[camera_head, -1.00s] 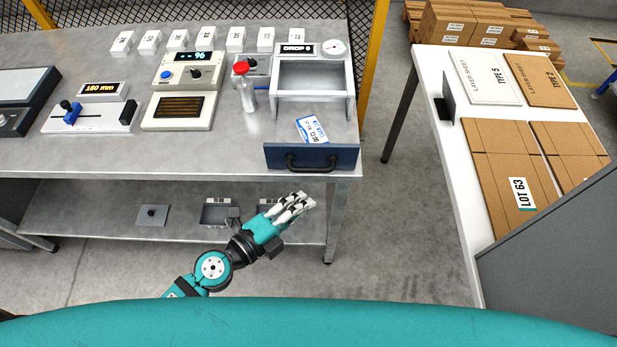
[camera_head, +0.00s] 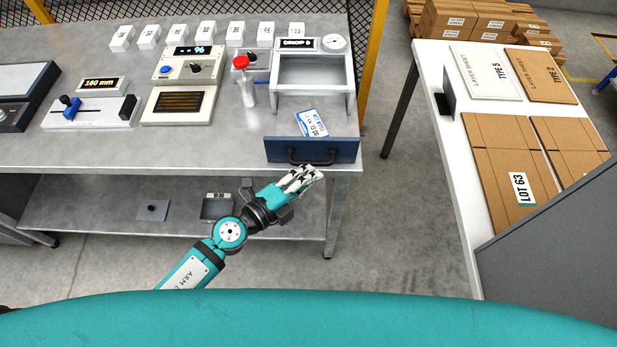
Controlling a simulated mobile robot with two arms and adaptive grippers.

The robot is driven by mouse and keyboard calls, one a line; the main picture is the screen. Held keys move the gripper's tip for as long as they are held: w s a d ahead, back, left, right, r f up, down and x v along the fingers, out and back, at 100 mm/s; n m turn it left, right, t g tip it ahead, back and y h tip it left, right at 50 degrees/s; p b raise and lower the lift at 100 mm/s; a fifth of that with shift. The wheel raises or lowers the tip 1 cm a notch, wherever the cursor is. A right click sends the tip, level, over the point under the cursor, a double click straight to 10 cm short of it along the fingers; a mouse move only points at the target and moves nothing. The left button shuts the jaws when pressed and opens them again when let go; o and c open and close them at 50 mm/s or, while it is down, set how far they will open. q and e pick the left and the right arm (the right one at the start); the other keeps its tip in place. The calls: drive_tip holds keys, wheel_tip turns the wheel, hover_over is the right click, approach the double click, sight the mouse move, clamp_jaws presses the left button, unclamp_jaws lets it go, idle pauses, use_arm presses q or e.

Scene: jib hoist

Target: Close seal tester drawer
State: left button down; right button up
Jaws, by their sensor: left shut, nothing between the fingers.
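The seal tester (camera_head: 352,88) stands at the right end of the steel bench, with a "DROP 6" display and a round gauge on top. Its drawer (camera_head: 345,150) has a dark blue front and a black handle, and is pulled out toward me to the bench's front edge. A blue and white packet (camera_head: 311,123) lies just behind the drawer front. My left gripper (camera_head: 313,175) is shut and empty, just in front of and below the handle. I cannot tell whether it touches the handle. My right gripper is not in view.
A white table (camera_head: 455,170) with cardboard stands at right. The floor (camera_head: 400,220) between them is clear.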

sight(309, 128)
use_arm(q)
drive_tip(key=w, duration=1.4)
drive_tip(key=shift+w+a, duration=0.1)
drive_tip(key=shift+w, duration=0.1)
drive_tip(key=shift+w+b, duration=0.3)
drive_tip(key=shift+a+r, duration=0.1)
